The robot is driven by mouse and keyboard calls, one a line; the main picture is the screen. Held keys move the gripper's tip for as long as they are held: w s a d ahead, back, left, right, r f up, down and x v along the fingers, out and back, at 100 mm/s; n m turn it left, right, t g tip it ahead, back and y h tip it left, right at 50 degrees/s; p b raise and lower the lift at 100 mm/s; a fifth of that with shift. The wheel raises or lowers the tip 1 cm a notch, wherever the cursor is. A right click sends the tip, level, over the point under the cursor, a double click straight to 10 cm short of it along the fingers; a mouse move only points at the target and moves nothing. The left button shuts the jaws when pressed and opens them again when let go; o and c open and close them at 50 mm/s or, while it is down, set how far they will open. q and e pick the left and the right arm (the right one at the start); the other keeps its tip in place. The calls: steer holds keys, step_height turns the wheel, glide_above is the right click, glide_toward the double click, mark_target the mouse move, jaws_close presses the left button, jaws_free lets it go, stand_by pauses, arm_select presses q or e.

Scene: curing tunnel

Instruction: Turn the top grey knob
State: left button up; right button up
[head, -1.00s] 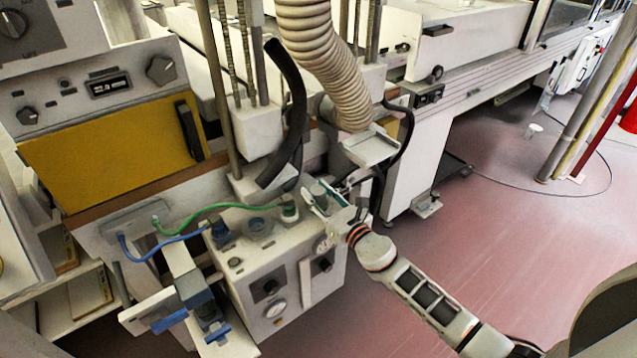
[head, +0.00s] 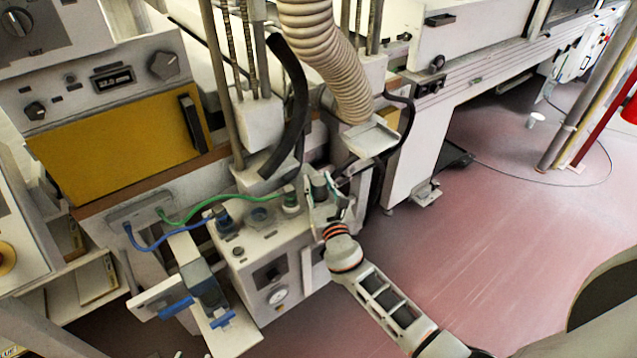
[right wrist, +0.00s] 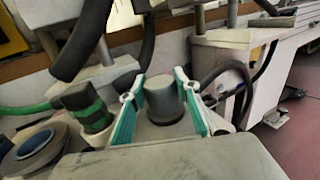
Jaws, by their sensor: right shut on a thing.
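The top grey knob (right wrist: 163,98) is a short dark-grey cylinder. In the head view the knob (head: 319,182) is on top of a pale control box (head: 262,238), at its back right corner. My right gripper (head: 322,190) reaches it from the front right. Its green-lined fingers are shut on the knob, one on each side, as the right wrist view (right wrist: 160,92) shows. The fingers hide part of the knob in the head view, and I see no pointer mark on it. My left gripper is not in view.
A green-and-black connector (right wrist: 88,108) stands close left of the knob. A black hose (head: 288,110) and a ribbed duct (head: 325,55) hang behind it. A thin black cable (head: 408,125) runs close on the right. The red floor at right is mostly open.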

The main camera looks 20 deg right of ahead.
steer(key=shift+r, duration=0.1)
steer(key=o, duration=1.1)
steer(key=shift+o, duration=0.2)
steer(key=s, duration=1.2)
steer(key=shift+a, duration=0.35)
